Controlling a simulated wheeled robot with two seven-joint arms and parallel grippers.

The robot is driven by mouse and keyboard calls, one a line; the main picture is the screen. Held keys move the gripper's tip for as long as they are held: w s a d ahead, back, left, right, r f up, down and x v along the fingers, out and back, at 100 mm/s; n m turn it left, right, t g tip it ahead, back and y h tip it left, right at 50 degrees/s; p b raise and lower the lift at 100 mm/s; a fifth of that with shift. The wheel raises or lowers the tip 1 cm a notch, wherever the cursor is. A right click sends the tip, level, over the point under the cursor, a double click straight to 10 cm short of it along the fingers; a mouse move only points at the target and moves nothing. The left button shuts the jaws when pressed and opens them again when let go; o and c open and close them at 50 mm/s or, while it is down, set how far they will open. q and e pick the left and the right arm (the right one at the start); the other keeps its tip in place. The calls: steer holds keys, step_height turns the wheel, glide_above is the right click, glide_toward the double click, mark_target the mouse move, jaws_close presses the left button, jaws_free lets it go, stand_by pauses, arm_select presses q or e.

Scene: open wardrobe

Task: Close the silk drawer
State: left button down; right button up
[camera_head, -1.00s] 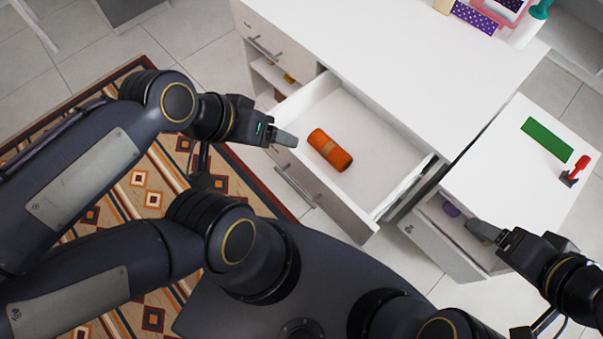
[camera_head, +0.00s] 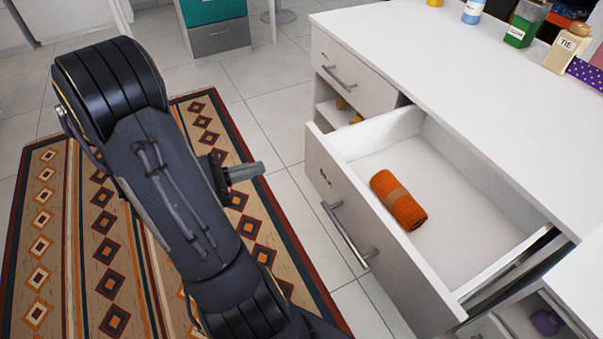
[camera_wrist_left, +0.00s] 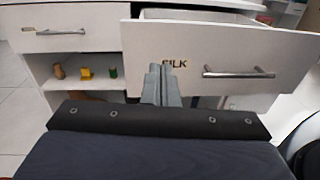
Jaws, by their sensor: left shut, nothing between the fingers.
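My right gripper is out of view.
Bottles (camera_head: 520,24) and a tie box stand on the white cabinet top (camera_head: 430,60). A shut drawer with a handle (camera_head: 339,77) and an open shelf lie beyond the silk drawer. Another open drawer holds a purple item (camera_head: 546,322). A patterned rug (camera_head: 60,235) covers the floor.

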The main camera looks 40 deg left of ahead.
arm_select(q)
steer(key=a+f+n+y, duration=0.1)
steer(key=a+f, duration=0.1)
steer(key=t+b, duration=0.1)
steer(key=b, duration=0.2)
glide_toward(338, 138)
steer(key=shift+s+d+r, duration=0.1)
steer(key=shift+d+r, duration=0.05)
steer(key=shift+r, duration=0.2)
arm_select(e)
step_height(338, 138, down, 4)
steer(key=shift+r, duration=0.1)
arm_select(q)
steer(key=shift+w+d, duration=0.1)
steer(key=shift+w, duration=0.15)
steer(key=x, duration=0.9)
steer(key=shift+d, duration=0.1)
steer(key=b+x, duration=0.2)
steer(key=x, duration=1.7)
steer(key=shift+a, duration=0.25)
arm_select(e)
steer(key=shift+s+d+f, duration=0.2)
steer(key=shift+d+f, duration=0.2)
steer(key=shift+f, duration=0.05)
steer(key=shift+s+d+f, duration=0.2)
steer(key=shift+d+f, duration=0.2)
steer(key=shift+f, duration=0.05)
arm_select(q)
steer(key=shift+w+r, duration=0.1)
